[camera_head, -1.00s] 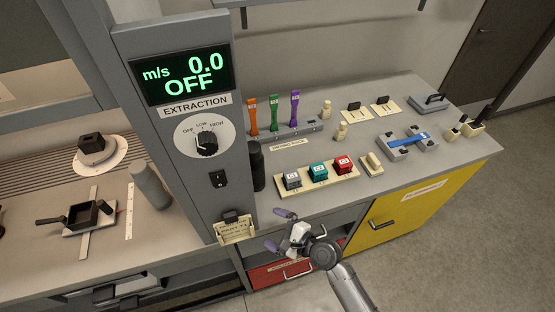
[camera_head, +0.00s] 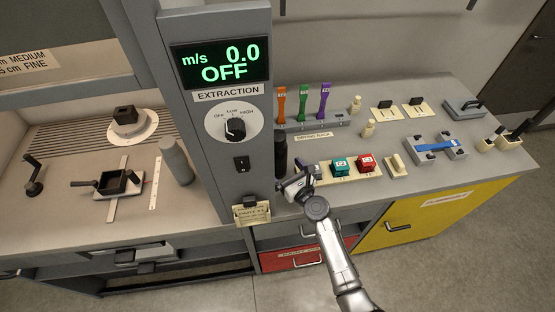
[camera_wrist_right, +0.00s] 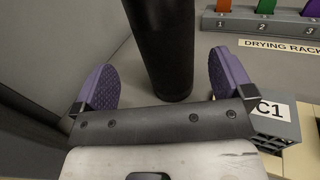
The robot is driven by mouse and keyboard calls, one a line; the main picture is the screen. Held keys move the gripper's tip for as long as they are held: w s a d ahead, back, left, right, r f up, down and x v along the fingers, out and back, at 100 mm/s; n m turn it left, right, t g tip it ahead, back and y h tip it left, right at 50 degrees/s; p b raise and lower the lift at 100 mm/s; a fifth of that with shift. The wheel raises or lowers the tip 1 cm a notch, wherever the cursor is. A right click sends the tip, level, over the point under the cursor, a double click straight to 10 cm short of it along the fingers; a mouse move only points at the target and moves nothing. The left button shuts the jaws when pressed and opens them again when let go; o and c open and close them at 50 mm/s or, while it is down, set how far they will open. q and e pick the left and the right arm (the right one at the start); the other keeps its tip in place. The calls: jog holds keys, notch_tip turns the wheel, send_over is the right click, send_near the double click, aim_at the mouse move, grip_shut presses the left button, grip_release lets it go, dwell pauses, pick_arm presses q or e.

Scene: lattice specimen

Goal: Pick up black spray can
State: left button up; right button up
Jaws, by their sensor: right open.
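The black spray can (camera_head: 281,156) stands upright on the grey bench, close to the right side of the extraction column. In the right wrist view the black can (camera_wrist_right: 166,45) rises between my two purple finger pads, with its top out of the picture. My right gripper (camera_wrist_right: 162,82) is open, one pad to each side of the can, with gaps on both sides. In the head view my right gripper (camera_head: 293,184) is just in front of the can and hides its foot. My left gripper is not in view.
The grey extraction column (camera_head: 240,185) stands close left of the can. A block marked C1 (camera_wrist_right: 272,122) is close to the right finger. The teal block (camera_head: 340,165) and red block (camera_head: 366,162) sit farther right. The drying rack (camera_head: 315,122) stands behind.

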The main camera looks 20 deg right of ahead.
aim_at(283, 163)
jog(key=x, duration=0.1)
jog(key=b+x, duration=0.1)
jog(key=x, duration=0.3)
jog(key=shift+d+r, duration=0.1)
jog(key=shift+d, duration=0.3)
jog(key=shift+w+a, duration=0.15)
jog(key=shift+w, duration=0.3)
jog(key=c, duration=1.2)
jog(key=shift+r, duration=0.1)
jog(key=shift+r, duration=0.1)
